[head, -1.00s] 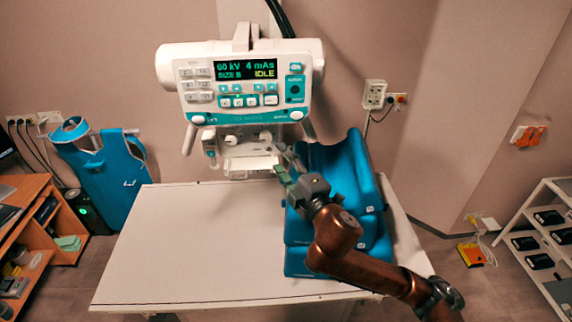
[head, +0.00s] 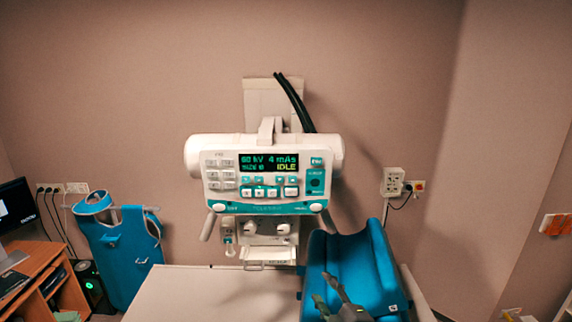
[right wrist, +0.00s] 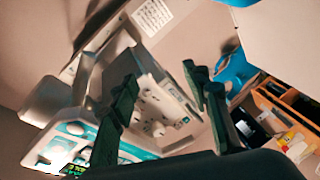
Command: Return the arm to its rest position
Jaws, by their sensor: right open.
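My right gripper (head: 326,290) shows at the bottom edge of the head view, in front of the blue cushion. Its two dark fingers are apart with nothing between them. In the right wrist view the open fingers (right wrist: 160,80) frame the white underside of the x-ray unit in the background. The rest of my right arm is below the head picture. My left gripper is not in view.
The white and teal x-ray unit (head: 265,180) reads IDLE above the white table (head: 210,292). The blue cushion (head: 357,262) stands on the table's right part. A blue apron (head: 122,248) and a wooden desk (head: 38,262) are at the left.

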